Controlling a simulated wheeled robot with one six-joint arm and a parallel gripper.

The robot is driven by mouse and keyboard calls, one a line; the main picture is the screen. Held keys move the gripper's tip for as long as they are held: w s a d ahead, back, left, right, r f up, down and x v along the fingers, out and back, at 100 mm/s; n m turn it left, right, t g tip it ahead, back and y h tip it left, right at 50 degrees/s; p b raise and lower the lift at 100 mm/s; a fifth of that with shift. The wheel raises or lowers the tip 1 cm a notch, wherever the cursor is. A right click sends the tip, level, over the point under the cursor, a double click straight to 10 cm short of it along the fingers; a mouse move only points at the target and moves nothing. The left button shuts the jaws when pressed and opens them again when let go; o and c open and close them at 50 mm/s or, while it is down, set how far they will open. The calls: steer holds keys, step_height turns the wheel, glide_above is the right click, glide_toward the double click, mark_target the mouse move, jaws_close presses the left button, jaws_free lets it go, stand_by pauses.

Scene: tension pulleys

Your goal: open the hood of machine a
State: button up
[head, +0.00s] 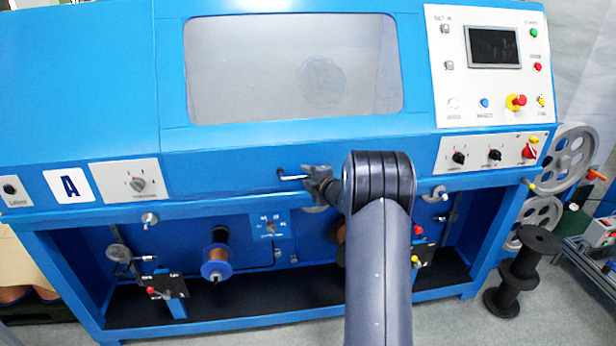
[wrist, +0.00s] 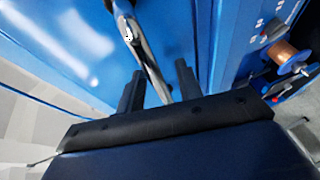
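Machine A is the large blue cabinet marked by an "A" sign (head: 69,186) at its front left. Its blue hood (head: 300,133) has a grey window (head: 290,70) and looks shut. A metal bar handle (head: 290,177) sits on the front below the window. My gripper (head: 318,182) is at the handle's right end, and my arm hides part of the front behind it. In the wrist view, my gripper (wrist: 159,67) has its two dark fingers apart. The handle (wrist: 150,62) runs between them, with a gap visible to the right finger.
A control panel (head: 493,65) with a screen and buttons is at the upper right. Wire spools (head: 217,262) and pulleys are in the lower bay. Grey wheels (head: 570,158) and a black spool (head: 520,275) stand to the right. A rotary switch (head: 139,184) is left of the handle.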

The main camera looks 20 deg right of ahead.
jaws_close()
stand_by(0.3)
stand_by(0.3)
